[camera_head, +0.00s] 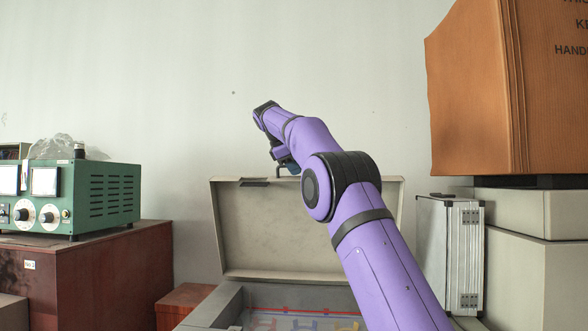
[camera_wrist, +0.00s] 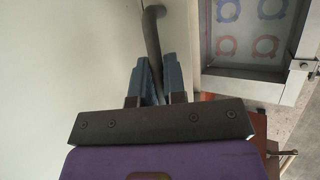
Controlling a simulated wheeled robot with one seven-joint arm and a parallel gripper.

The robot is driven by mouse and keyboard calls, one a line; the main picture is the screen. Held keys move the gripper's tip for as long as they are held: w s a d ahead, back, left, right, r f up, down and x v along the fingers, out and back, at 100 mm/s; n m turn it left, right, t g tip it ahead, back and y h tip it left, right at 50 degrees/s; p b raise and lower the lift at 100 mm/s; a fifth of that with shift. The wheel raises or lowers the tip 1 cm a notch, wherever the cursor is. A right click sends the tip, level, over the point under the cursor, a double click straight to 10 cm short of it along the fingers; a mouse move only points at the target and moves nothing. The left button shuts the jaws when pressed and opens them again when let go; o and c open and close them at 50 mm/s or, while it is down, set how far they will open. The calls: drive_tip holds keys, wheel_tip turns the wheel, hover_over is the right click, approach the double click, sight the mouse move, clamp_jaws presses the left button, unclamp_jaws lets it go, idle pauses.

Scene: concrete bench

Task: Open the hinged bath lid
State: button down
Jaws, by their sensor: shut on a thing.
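The bath lid (camera_head: 270,240) is a pale grey panel standing nearly upright at the back of the grey bath (camera_head: 216,304), so the bath is open. A dark handle sits at the lid's top edge; in the wrist view it is a dark curved bar (camera_wrist: 152,38). My gripper (camera_head: 287,163) is at that top edge, partly hidden behind my purple arm. In the wrist view the blue fingers (camera_wrist: 155,68) are closed around the bar. The arm also hides the lid's right part in the head view.
Inside the bath, coloured shapes (camera_head: 300,323) show. A green instrument (camera_head: 108,193) stands on a brown cabinet (camera_head: 95,270) at left. A silver case (camera_head: 449,250) and a large orange-brown box (camera_head: 470,95) stand at right. A plain wall is behind the lid.

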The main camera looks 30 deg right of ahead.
drive_tip(key=c, duration=1.2)
unclamp_jaws()
drive_tip(key=shift+s+a+r, duration=0.65)
drive_tip(key=shift+a, duration=1.75)
drive_tip(key=shift+s+a+r, duration=0.6)
drive_tip(key=shift+a+r, duration=0.05)
drive_tip(key=shift+a, duration=1.8)
drive_tip(key=shift+s+a+r, duration=0.65)
drive_tip(key=shift+a, duration=1.75)
